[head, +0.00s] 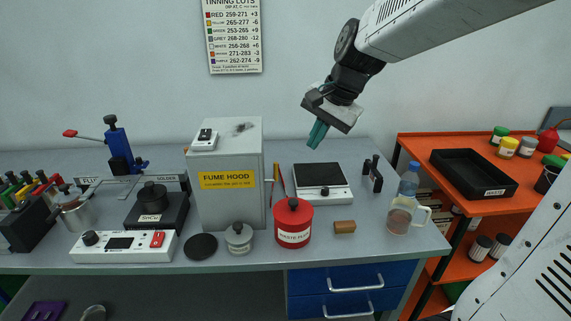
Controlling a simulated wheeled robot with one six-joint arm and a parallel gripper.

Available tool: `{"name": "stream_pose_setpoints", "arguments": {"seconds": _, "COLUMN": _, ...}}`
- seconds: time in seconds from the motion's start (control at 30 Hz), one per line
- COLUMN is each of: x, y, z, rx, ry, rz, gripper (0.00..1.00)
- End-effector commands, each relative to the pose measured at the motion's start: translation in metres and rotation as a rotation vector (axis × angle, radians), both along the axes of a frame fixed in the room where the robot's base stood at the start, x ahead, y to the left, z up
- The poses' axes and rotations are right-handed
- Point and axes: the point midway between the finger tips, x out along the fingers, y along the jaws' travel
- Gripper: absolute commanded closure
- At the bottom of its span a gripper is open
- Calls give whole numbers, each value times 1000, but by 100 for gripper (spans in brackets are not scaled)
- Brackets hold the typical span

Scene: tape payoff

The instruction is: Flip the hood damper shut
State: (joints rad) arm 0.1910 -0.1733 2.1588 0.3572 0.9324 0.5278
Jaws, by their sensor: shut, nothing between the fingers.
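The grey fume hood (229,211) stands on the bench near the middle, with a yellow FUME HOOD label (228,180) on its front. A small white unit with a dark part (204,139) sits on its top at the left, and a dark smudge marks the top beside it. A thin orange-yellow piece (280,181) shows just right of the hood; I cannot tell whether it belongs to the damper. No part is clearly marked as the damper. My gripper (317,134) has teal fingers, shut and empty. It is in the air right of the hood top, pointing down, apart from it.
A scale (322,182) lies below my gripper. A red waste pot (293,222), a grey lidded pot (239,238) and a black disc (201,246) stand before the hood. A bottle (404,190) stands to the right. An orange shelf (420,150) is at the far right.

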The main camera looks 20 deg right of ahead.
Motion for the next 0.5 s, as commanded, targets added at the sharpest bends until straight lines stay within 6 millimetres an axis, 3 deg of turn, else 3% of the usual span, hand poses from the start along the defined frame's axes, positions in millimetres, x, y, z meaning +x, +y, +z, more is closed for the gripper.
{"name": "stream_pose_setpoints", "arguments": {"seconds": 0.33, "x": 1, "y": 0, "z": -1, "rx": 2, "ry": 0, "rz": -4, "gripper": 100}}
{"name": "stream_pose_setpoints", "arguments": {"seconds": 0.5, "x": 5, "y": 4, "z": -15, "rx": 2, "ry": 3, "rz": -2, "gripper": 100}}
